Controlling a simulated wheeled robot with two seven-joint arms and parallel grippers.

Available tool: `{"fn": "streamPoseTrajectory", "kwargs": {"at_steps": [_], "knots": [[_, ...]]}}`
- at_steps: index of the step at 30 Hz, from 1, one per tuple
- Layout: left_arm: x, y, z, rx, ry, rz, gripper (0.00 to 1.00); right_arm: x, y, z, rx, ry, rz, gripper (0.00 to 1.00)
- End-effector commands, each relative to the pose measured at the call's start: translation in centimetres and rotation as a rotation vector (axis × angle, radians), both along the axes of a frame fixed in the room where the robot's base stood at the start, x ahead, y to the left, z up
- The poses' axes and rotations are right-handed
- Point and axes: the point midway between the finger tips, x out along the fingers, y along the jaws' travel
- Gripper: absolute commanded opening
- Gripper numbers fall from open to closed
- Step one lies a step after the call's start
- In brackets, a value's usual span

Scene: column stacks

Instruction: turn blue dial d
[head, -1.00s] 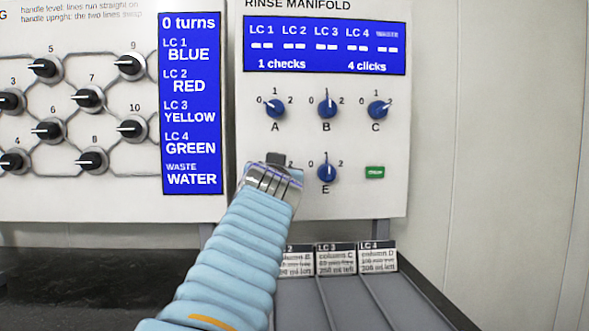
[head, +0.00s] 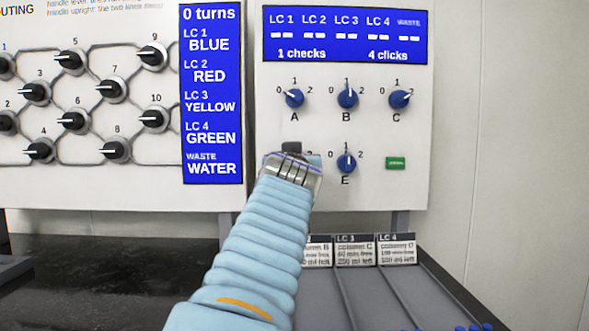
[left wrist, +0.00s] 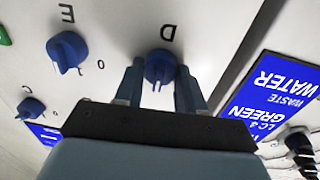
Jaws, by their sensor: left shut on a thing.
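Blue dial D (left wrist: 159,66) is on the white rinse manifold panel, seen upside down in the left wrist view. My left gripper (left wrist: 159,86) has one finger on each side of it and is shut on it. The dial's lower edge, away from the letter D, shows a pale mark, but its exact setting is hard to read. In the head view my left gripper (head: 291,160) hides dial D and most of its scale. My right gripper is in neither view.
Blue dials A (head: 294,98), B (head: 347,98), C (head: 399,99) and E (head: 346,163) are close by on the panel. A green button (head: 396,163) is right of E. The blue display (head: 345,35) reads 1 checks, 4 clicks. Black routing handles (head: 117,149) are at left.

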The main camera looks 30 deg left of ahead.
Motion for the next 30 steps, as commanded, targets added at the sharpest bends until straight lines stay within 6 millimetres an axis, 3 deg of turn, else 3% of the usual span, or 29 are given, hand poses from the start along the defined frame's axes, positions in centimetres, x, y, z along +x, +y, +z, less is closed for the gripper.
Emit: {"fn": "streamPoseTrajectory", "kwargs": {"at_steps": [4,5,10,21,30], "knots": [[0.0,-0.1,0.0,0.002,0.003,-0.001,0.09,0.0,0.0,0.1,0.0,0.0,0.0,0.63],[0.0,-0.1,0.0,0.002,0.003,-0.001,0.4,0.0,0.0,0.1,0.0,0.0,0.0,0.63],[0.0,0.0,0.0,0.003,0.004,-0.001,0.64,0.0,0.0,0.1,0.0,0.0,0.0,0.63],[-0.6,-0.5,-0.1,0.004,0.004,-0.003,0.64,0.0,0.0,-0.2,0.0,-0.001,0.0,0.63],[-6.5,-3.8,-0.3,0.005,0.001,-0.005,0.64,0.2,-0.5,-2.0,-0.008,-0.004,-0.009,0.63]]}}
